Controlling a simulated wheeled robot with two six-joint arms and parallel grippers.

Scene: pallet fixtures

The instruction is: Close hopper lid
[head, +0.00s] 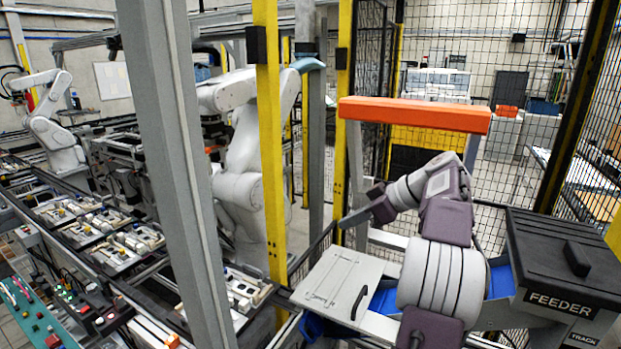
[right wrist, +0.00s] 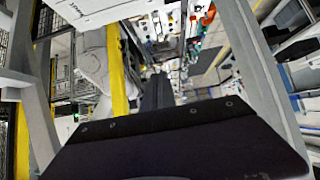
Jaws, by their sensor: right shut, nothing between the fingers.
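A box marked FEEDER (head: 562,303) stands at the right in the head view. A dark lid (head: 568,250) with a black knob-like handle lies flat on its top. A light grey flat panel (head: 338,278) with a black bar handle (head: 359,303) lies left of it; I cannot tell which of the two is the hopper lid. My right gripper (head: 347,219) is shut and empty, above and beyond the grey panel and apart from it. My left gripper is out of view.
An orange bar (head: 414,114) on a grey post stands beyond my right arm. A blue track (head: 385,300) runs beside the panel. A grey post (head: 180,170) and a yellow post (head: 270,140) stand left, with white robot arms and a pallet line behind.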

